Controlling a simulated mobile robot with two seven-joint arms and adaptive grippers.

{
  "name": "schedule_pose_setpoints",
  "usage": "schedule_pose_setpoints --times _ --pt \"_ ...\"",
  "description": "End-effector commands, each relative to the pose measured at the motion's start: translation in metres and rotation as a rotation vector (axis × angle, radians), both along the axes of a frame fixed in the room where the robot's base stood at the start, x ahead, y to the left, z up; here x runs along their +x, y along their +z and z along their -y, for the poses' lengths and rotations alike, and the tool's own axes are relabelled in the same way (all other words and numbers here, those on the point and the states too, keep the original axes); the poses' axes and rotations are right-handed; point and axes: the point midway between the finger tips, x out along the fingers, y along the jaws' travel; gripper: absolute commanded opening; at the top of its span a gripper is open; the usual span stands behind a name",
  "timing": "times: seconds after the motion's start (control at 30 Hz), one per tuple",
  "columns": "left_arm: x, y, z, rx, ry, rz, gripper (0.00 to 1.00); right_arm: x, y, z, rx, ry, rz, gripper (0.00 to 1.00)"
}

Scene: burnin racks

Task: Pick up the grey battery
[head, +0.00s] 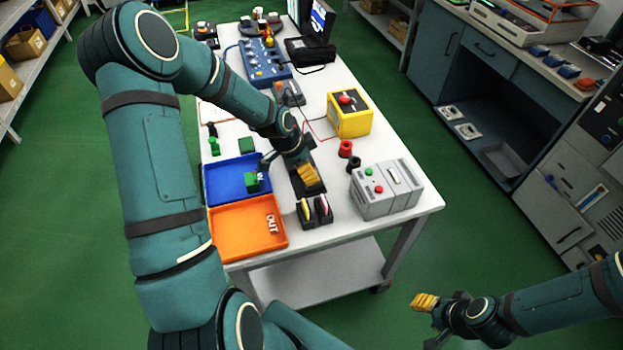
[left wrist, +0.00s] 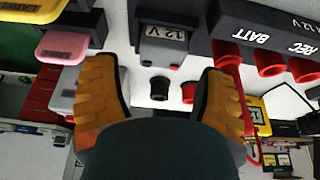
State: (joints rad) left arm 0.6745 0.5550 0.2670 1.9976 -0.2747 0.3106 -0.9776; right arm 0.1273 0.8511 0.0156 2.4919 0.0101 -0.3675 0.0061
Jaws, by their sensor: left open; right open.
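The grey battery (left wrist: 162,45), a dark grey block marked 12 V, shows in the left wrist view just beyond and between the fingertips of my left gripper (left wrist: 158,82). The fingers are open on either side of the view, and no contact with the battery shows. In the head view my left gripper (head: 306,173) is low over a dark piece on the white table, and I cannot make out the battery beneath it. My right gripper (head: 425,302) is open and empty, off the table at the lower right.
Near the left gripper are a blue tray (head: 222,186), an orange tray (head: 235,230), a holder with yellow and pink pieces (head: 315,211), a grey box (head: 385,190) and a yellow box (head: 349,116). A dark panel (left wrist: 262,38) with red sockets is right of the battery.

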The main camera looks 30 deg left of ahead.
Motion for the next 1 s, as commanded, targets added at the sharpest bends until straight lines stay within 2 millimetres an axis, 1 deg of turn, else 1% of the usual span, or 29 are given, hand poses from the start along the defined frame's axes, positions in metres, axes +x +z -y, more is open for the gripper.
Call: schedule_pose_setpoints --times 0.03,0.1,0.23,0.33,0.53,0.57,0.6,0.67,0.7,0.73,0.77,1.0 --pt "0.002 -0.01 0.002 -0.002 -0.002 -0.003 0.71 0.0 -0.002 0.0 0.0 0.0 -0.001 0.47" --pt "0.005 -0.02 0.003 -0.002 -0.002 -0.003 0.71 -0.001 -0.004 0.0 0.0 0.002 -0.002 0.47" --pt "0.009 -0.034 0.007 -0.002 0.0 -0.003 0.71 -0.001 -0.005 0.0 0.001 0.002 -0.003 0.47" --pt "0.011 -0.038 0.008 -0.001 0.001 -0.001 0.71 -0.002 -0.006 0.0 0.001 0.004 -0.004 0.47" --pt "0.011 -0.038 0.007 0.0 0.001 0.0 0.71 -0.002 -0.005 0.0 0.001 0.004 -0.004 0.47" --pt "0.011 -0.038 0.007 0.0 0.001 0.0 0.72 -0.002 -0.005 0.0 0.001 0.004 -0.004 0.47" --pt "0.011 -0.038 0.007 0.0 0.001 0.0 0.58 -0.002 -0.005 0.0 0.001 0.003 -0.004 0.47" --pt "0.011 -0.038 0.007 -0.001 0.001 -0.001 0.37 -0.002 -0.005 0.0 0.001 0.004 -0.004 0.47" --pt "0.011 -0.038 0.007 -0.001 0.001 -0.001 0.23 -0.002 -0.005 0.0 0.001 0.003 -0.004 0.47" --pt "0.011 -0.038 0.007 -0.001 0.001 -0.001 0.13 -0.002 -0.005 0.0 0.0 0.003 -0.004 0.47" --pt "0.011 -0.038 0.007 -0.001 0.001 -0.001 0.09 -0.002 -0.005 0.0 0.0 0.003 -0.004 0.47" --pt "0.011 -0.037 0.007 0.0 0.0 0.0 0.09 -0.002 -0.005 0.0 0.0 0.002 -0.003 0.47"
